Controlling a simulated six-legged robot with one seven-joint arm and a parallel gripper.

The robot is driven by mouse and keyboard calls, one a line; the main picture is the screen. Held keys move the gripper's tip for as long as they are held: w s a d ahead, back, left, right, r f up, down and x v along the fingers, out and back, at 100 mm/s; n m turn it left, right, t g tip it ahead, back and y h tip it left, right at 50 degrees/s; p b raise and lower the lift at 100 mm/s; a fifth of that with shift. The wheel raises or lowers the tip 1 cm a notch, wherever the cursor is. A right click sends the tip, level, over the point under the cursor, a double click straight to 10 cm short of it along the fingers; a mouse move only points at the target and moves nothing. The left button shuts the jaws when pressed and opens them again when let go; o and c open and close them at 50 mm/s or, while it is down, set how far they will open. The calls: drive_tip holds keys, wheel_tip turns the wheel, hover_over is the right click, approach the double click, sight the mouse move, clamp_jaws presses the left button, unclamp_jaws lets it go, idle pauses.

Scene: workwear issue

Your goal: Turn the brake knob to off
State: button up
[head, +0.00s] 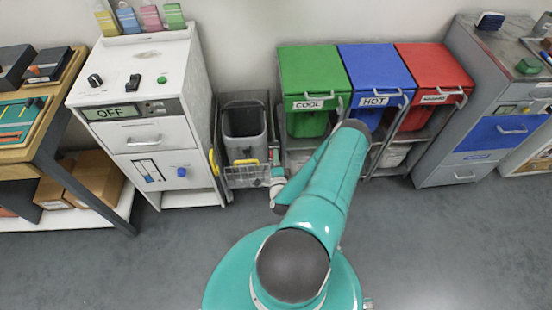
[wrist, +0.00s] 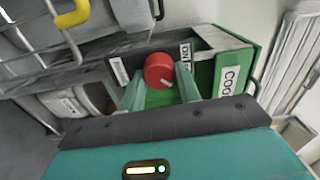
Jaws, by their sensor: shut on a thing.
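A red round knob (wrist: 159,68) with a white mark on its lower face shows in the wrist view. My gripper (wrist: 161,82) has its two green fingers on either side of the knob and is shut on it. A white label (wrist: 186,51) sits to the upper right of the knob, and another label (wrist: 120,71) to its left; I cannot read either with certainty. In the head view my gripper is at the end of my bent teal arm, beside the green bin, and its fingers and the knob cannot be made out.
The green COOL bin (head: 309,75), blue HOT bin (head: 375,72) and red bin (head: 432,68) stand along the wall. A grey bucket (head: 244,122) in a wire cart is left of them. A white cabinet (head: 144,134) has an OFF display. The grey floor in front is clear.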

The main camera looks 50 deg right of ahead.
drive_tip(key=shift+w+m, duration=0.1)
drive_tip(key=shift+m, duration=0.3)
drive_tip(key=o, duration=1)
drive_tip(key=shift+a, duration=0.1)
